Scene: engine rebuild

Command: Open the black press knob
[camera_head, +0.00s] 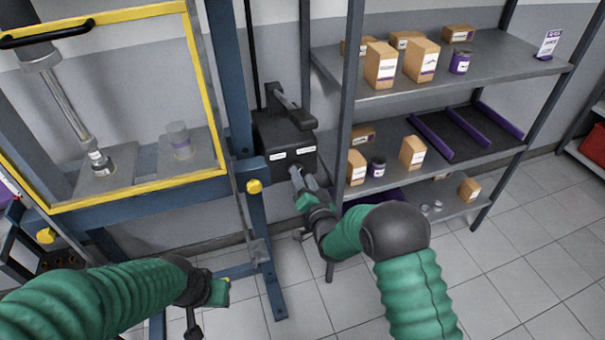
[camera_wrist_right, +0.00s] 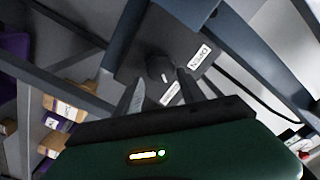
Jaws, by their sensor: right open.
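A black box (camera_head: 270,132) with white labels and a lever (camera_head: 287,104) on top is mounted beside the press frame. It also shows in the right wrist view (camera_wrist_right: 133,58). The black knob (camera_wrist_right: 158,68) sticks out of the box's front in that view, between a white "OPEN" label and another label. My right gripper (camera_head: 298,178) is open at the box's front. In the wrist view its fingers (camera_wrist_right: 160,92) lie on either side of the knob; I cannot tell if they touch it. My left gripper (camera_head: 196,318) hangs low at the bottom, its jaws unclear.
The blue press frame (camera_head: 233,75) has a yellow-edged guard (camera_head: 105,203) at left, with a clear cylinder (camera_head: 179,140) behind it. A grey shelf rack (camera_head: 440,78) with boxes and jars stands close right of the black box. Tiled floor (camera_head: 510,255) is free at lower right.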

